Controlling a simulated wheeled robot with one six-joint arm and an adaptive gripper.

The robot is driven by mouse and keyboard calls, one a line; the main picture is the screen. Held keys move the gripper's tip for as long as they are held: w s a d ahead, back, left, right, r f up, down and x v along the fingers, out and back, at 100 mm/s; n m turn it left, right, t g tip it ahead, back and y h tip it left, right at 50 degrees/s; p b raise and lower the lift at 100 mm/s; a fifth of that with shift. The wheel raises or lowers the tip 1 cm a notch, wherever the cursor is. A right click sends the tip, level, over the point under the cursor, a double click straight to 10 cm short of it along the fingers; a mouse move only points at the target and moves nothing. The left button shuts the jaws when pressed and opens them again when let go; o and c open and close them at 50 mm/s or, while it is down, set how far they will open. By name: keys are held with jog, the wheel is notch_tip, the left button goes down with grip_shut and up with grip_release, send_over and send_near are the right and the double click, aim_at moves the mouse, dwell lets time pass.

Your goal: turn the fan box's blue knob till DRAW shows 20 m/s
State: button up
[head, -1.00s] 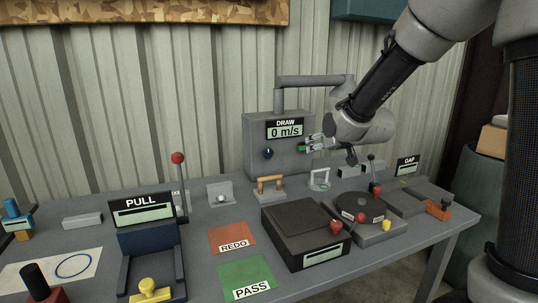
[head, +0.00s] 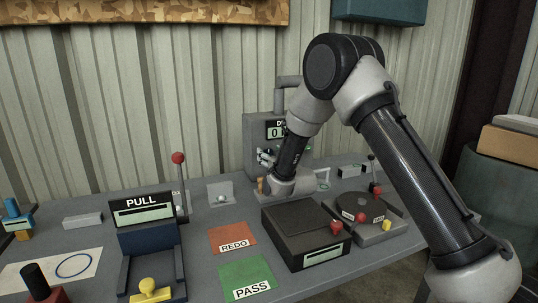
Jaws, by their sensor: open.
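The grey fan box (head: 254,128) stands at the back of the table with a bent duct on top. Its DRAW display (head: 274,132) is partly covered by my arm, and only a 0 shows. My gripper (head: 263,158) is open in front of the box's face, at the place of the blue knob. The knob is hidden or too small to make out among the fingers, and I cannot tell whether they touch it.
An orange-handled fixture (head: 261,186) stands just below my gripper. A black-lidded box (head: 303,232) and a turntable (head: 361,206) lie to the front right. The PULL unit (head: 143,208) and a red-balled lever (head: 178,158) are at left.

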jog(key=shift+w+a, duration=0.15)
jog(key=shift+w, duration=0.5)
jog(key=shift+c, duration=0.2)
jog(key=c, duration=0.9)
jog(key=shift+c, duration=0.2)
jog(key=shift+m, duration=2.9)
